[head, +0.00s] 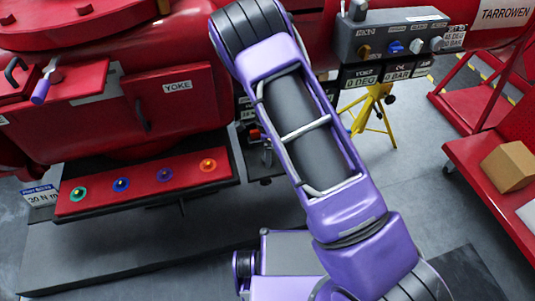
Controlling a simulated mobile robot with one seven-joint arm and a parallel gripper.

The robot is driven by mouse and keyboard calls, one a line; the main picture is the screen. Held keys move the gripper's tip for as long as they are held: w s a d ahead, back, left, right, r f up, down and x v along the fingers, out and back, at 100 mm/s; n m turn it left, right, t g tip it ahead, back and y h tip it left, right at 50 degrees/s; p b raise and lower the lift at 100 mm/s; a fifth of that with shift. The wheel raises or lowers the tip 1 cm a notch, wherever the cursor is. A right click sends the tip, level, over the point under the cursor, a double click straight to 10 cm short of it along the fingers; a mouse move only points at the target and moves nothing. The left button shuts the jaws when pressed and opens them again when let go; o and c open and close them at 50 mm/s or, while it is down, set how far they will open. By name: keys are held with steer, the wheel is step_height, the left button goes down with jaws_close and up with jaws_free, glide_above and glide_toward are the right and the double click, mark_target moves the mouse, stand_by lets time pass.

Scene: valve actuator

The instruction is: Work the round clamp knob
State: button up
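I cannot single out a round clamp knob with certainty. A grey control box (392,38) at the upper right carries a row of small knobs: a brown one (364,51), a blue one (395,47), a pale one (416,46) and a further one at the right end. My purple arm crosses the middle of the head view from bottom right to top centre and hides part of the red machine. My gripper is not visible, so its grip and its distance to any knob cannot be told.
A red panel (140,188) with several coloured round fittings juts out at the left, below the red YOKE housing (178,108). A purple-handled tool (44,84) is at the far left. A yellow stand (372,112) and a red cart with a cardboard box (509,166) are at the right.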

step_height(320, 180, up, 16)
steer(key=p, duration=0.2)
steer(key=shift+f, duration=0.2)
stand_by(0.3)
